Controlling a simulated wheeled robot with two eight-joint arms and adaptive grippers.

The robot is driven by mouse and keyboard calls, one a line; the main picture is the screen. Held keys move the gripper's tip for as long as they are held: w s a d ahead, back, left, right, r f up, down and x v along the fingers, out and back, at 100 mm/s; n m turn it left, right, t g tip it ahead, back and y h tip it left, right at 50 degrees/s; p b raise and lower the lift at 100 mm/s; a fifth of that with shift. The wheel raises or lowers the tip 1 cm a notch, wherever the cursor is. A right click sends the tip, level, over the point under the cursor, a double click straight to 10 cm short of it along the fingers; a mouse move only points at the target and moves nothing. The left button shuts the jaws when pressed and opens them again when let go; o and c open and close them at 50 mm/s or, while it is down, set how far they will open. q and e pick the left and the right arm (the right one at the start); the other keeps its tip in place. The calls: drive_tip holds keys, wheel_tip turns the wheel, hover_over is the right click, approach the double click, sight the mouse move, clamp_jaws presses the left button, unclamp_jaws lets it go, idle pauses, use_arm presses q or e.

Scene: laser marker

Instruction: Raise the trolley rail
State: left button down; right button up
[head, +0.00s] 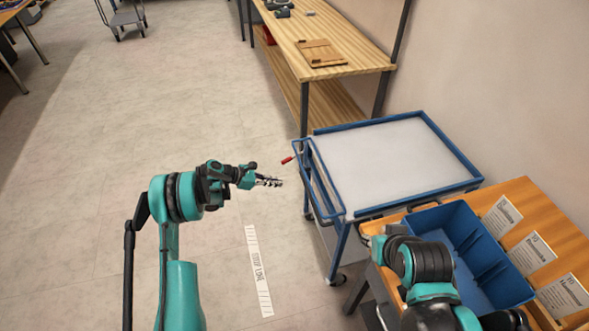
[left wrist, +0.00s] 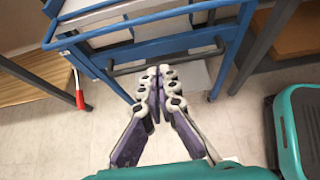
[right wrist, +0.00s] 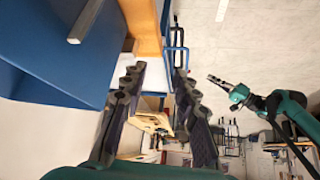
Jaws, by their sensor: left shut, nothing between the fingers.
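The trolley (head: 395,160) has a blue frame and a pale top. A blue rail (head: 322,190) runs along its left end, with a red-handled lever (head: 287,160) at the far corner. In the left wrist view, the blue frame (left wrist: 150,50) crosses above my fingers, a dark bar (left wrist: 190,55) lies just beyond the tips, and the red handle (left wrist: 79,98) hangs to the left. My left gripper (head: 277,181) is shut and empty, left of the rail and apart from it; it also shows in the left wrist view (left wrist: 158,72). My right gripper (right wrist: 160,72) is open and empty near the bench.
A wooden bench (head: 520,190) with a blue bin (head: 455,228) and label cards stands at right, close to my right arm. A wooden workbench (head: 340,60) stands behind the trolley. Open floor (head: 110,170) lies to the left, with a marked strip (head: 259,270).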

use_arm(q)
drive_tip(key=b+x, duration=0.4)
drive_tip(key=x, duration=0.6)
drive_tip(key=r, duration=0.4)
drive_tip(key=shift+w+d+b, duration=0.1)
drive_tip(key=shift+d+b, duration=0.25)
drive_tip(key=shift+d, duration=0.05)
drive_tip(key=shift+r, duration=0.15)
